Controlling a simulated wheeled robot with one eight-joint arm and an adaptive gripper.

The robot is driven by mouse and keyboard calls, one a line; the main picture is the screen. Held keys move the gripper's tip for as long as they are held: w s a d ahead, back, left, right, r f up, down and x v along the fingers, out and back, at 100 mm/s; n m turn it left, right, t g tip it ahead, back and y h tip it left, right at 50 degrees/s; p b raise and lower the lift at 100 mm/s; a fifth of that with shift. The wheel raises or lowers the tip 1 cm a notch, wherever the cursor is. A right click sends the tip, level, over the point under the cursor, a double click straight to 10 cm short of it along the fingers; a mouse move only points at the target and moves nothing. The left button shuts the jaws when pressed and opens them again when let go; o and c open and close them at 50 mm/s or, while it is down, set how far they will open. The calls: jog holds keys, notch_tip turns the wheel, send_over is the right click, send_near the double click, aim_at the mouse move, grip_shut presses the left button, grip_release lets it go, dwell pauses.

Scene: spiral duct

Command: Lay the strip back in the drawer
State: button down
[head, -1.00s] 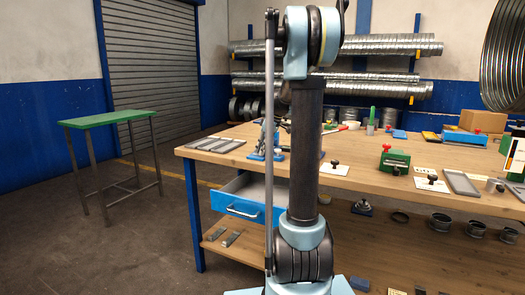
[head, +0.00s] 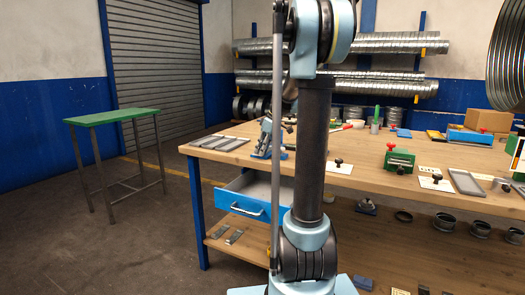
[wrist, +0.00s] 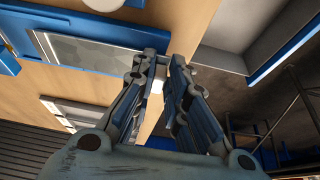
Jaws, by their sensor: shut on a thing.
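My gripper (wrist: 160,68) is shut on a small pale piece, the strip (wrist: 158,87), in the wrist view. Only a short bit of the strip shows between the fingers, and the rest is hidden. In the head view my gripper is small and partly behind my own arm, above the left part of the bench, so its hold cannot be made out there. The blue drawer (head: 249,208) is pulled open under the bench top, with a grey inside. Its blue rim shows in the wrist view (wrist: 285,55), right of my gripper and apart from it.
A green block tool (head: 399,160) and another tray (head: 466,182) are further right. A lower shelf holds several rings. A green-topped table (head: 118,116) stands left, with clear floor between.

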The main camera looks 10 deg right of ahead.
notch_tip(320, 180, up, 7)
dwell(1.1)
jog(key=shift+s+a, duration=0.1)
